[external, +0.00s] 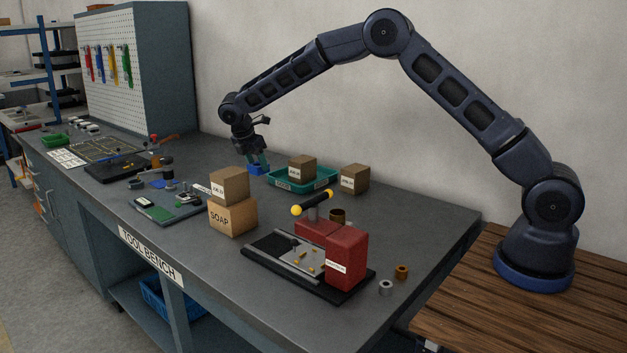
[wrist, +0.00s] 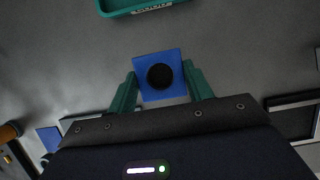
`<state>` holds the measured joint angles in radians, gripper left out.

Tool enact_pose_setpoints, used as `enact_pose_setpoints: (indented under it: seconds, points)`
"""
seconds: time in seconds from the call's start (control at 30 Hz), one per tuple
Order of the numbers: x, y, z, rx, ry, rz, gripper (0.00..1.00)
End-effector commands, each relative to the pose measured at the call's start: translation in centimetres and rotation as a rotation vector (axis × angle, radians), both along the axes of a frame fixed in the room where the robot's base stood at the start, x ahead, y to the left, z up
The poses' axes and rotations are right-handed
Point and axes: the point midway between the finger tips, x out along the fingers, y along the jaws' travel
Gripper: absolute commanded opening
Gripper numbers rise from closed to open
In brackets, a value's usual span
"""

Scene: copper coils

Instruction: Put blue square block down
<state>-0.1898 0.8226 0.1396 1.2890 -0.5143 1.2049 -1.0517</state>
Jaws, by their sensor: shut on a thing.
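The blue square block (wrist: 145,63) has a round dark hole or spot in its top face. My gripper (wrist: 162,88) is shut on it, with a green finger on each side in the wrist view. In the external view my gripper (external: 257,160) points down and holds the block (external: 256,170) at or just above the bench top (external: 215,165), left of the green tray. I cannot tell whether the block touches the bench.
The green tray (external: 321,183) holds a small carton (external: 302,168); another carton (external: 355,179) stands right of it. Two stacked boxes (external: 232,215) and a red machine (external: 346,258) stand nearer the front. A flat blue piece (wrist: 49,139) lies at left in the wrist view.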

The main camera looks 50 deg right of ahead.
Motion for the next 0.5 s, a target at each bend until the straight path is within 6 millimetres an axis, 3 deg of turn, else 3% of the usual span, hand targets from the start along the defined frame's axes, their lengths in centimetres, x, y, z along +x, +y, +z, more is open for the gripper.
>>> enact_pose_setpoints:
  seconds: [0.2,0.5]
  points:
    - [0.0,0.0,-4.1,0.000,0.000,0.001,0.21]
    - [0.0,0.0,-6.1,-0.001,0.000,0.001,0.21]
